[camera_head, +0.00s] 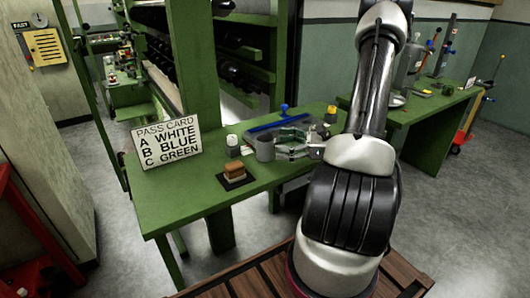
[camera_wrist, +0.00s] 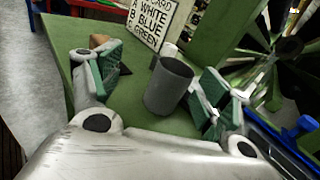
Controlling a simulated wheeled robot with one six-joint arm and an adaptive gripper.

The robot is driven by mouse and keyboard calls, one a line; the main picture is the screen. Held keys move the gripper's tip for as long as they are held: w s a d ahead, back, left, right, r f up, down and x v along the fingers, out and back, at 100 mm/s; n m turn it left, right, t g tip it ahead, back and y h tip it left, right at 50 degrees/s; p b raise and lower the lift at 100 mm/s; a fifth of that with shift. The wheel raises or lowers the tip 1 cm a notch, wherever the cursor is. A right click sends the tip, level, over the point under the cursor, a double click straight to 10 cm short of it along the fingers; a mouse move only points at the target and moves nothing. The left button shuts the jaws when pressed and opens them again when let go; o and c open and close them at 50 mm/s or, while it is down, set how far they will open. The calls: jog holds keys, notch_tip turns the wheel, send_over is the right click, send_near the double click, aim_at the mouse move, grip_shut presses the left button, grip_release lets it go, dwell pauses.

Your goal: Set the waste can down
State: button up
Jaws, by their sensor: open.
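The waste can is a plain dark grey open-topped cylinder (camera_head: 265,148). It stands upright on the green bench (camera_head: 170,213), and it also shows in the wrist view (camera_wrist: 167,90). My gripper (camera_head: 297,143) is just to the right of the can in the head view. In the wrist view my gripper (camera_wrist: 160,83) has its green-padded fingers spread wide, one on each side of the can, with visible gaps to it. The fingers hold nothing.
A pass card sign (camera_head: 167,142) stands behind. A brown block on a dark pad (camera_head: 236,180) and a white jar (camera_head: 233,141) are left of the can. A tray with a blue bar (camera_head: 278,123) and a yellow-topped item (camera_head: 330,112) lie behind right. The bench's front left is clear.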

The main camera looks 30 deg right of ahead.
aim_at(265, 148)
jog(key=shift+w+d+f+m+t+h, duration=0.25)
jog(key=shift+d+f+m+t, duration=0.2)
jog(key=shift+f+m+t, duration=0.1)
jog(key=shift+w+d+f+m+t+h, duration=0.2)
jog(key=shift+d+f+m+t+h, duration=0.05)
jog(key=shift+d+f+m+t, duration=0.25)
jog(key=shift+w+a+f+m, duration=0.1)
jog(key=shift+w+m, duration=0.15)
jog(key=shift+w, duration=0.05)
jog(key=x, duration=0.7)
jog(key=shift+a, duration=0.25)
jog(key=c, duration=1.4)
